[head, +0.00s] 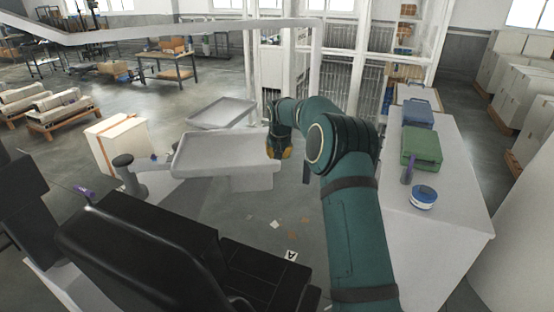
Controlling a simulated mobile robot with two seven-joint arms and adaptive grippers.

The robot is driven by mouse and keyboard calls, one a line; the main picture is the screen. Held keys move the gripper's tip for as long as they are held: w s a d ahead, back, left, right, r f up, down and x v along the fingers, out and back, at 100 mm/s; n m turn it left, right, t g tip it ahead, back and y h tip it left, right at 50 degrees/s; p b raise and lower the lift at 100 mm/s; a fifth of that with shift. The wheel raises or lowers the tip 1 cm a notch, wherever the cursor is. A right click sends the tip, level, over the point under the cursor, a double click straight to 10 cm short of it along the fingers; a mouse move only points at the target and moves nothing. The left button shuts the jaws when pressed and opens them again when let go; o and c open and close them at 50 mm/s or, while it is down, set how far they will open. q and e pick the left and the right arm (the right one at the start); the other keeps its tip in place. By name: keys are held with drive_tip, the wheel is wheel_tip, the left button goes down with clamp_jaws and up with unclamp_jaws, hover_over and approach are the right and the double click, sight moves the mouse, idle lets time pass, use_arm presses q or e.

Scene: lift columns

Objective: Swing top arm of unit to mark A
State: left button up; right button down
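The unit's top arm is a long pale beam (180,30) that crosses the top of the head view, with a bend at the left. A thin vertical bar hangs down from its right end. A white card marked A (291,256) lies on the floor right of the black chair (140,250). My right arm reaches in from the bottom right. My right gripper (280,153), with yellow at its tip, is at the right edge of a grey tray (225,155); contact and finger opening are unclear. My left gripper is out of view.
A second grey tray (222,112) sits behind the first. At the right, a white counter (445,225) holds a green case (422,147), a blue case (417,112) and a round blue-and-white tub (423,197). Small cards lie on the open floor near the A card.

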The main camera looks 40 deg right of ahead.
drive_tip(key=w+a+f+m+t+y+b, duration=0.2)
drive_tip(key=a+m+t, duration=0.1)
drive_tip(key=a+m, duration=0.3)
drive_tip(key=m+t+h+b, duration=0.4)
drive_tip(key=m+h+b, duration=0.2)
drive_tip(key=m, duration=2.4)
approach(271, 170)
drive_tip(key=p+x, duration=0.1)
drive_tip(key=x, duration=0.4)
drive_tip(key=shift+a+f+p, duration=0.1)
drive_tip(key=shift+f+p, duration=0.25)
drive_tip(key=shift+f, duration=0.1)
drive_tip(key=shift+w+d+p, duration=0.15)
drive_tip(key=shift+w+d, duration=0.15)
drive_tip(key=shift+w, duration=0.2)
drive_tip(key=shift+w+d+p, duration=0.15)
drive_tip(key=shift+w+d, duration=0.1)
drive_tip(key=shift+w, duration=0.2)
